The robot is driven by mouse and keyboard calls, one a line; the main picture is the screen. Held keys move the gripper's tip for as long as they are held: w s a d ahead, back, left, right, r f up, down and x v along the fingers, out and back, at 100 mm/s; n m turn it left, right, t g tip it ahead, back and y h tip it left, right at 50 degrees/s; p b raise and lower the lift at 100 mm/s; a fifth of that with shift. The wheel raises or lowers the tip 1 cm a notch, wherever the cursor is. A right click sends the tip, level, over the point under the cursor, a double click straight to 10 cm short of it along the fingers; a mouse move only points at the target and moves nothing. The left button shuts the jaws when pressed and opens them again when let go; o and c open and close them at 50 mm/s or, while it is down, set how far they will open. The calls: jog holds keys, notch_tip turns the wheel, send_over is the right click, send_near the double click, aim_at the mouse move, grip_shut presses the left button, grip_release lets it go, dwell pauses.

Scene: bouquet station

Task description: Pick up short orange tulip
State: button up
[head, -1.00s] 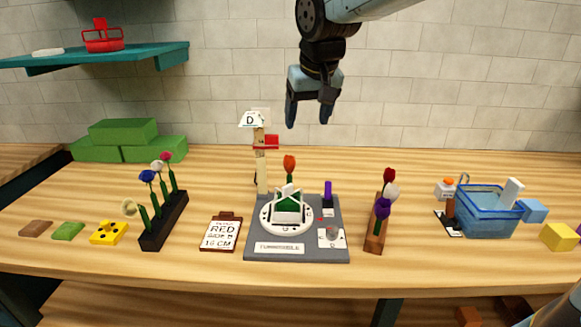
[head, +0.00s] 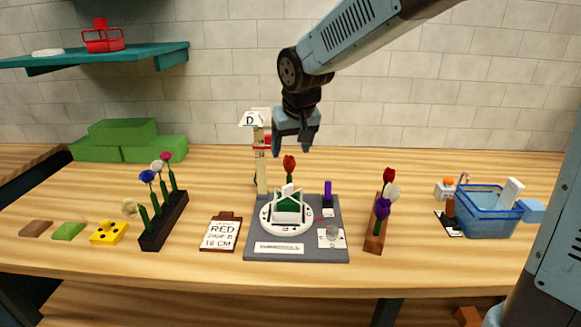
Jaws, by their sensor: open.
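A single tulip (head: 289,164) stands upright at the turntable in the middle of the table. Its bloom looks dark orange-red, and its lower stem is hidden behind the green and white holder. My gripper (head: 292,148) points down with its jaws open and empty. In the picture its fingertips are just above the bloom; whether they are straight over it in depth I cannot tell. The round white turntable (head: 270,222) sits on a grey base (head: 333,207).
A measuring post (head: 262,178) marked D stands close left of the tulip. A dark flower rack (head: 165,225) is at left, a wooden flower rack (head: 376,236) at right. A purple upright piece (head: 327,192) stands on the base. A blue basket (head: 488,218) is further right.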

aim_at(290, 153)
jog(key=shift+x, duration=2.15)
jog(key=c, duration=0.8)
jog(key=shift+c, duration=0.2)
jog(key=shift+w+r, duration=0.1)
jog(key=shift+r, duration=0.05)
jog(key=r, duration=0.4)
jog(key=w+r, duration=0.1)
jog(key=r, duration=0.1)
jog(key=shift+w+r, duration=0.1)
jog(key=shift+r, duration=0.3)
jog(key=s+d, duration=0.6)
jog(key=s, duration=0.6)
jog(key=shift+s, duration=0.4)
